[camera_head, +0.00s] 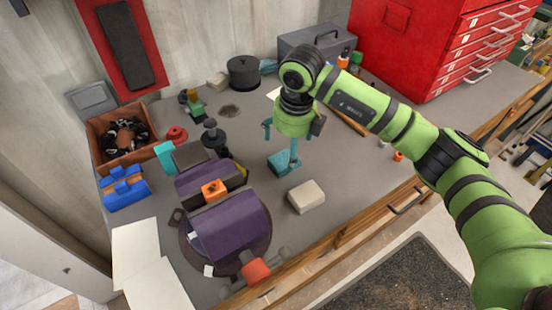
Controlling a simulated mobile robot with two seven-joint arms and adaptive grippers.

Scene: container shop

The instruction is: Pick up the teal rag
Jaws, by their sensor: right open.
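The teal rag (279,164) appears as a small, folded-looking patch on the grey bench top, near the middle of the view. My right gripper (282,146) points down just above it, its teal fingers spread apart and empty. One finger overlaps the rag's right part in the picture and hides some of it. I cannot tell whether that finger touches the rag. My left gripper is not in view.
A pale block (306,196) lies just in front of the rag. A purple vise-like machine (230,232) stands to the left. A dark pot (243,72) and grey toolbox (316,43) stand behind, with a red drawer cabinet (425,45) at right.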

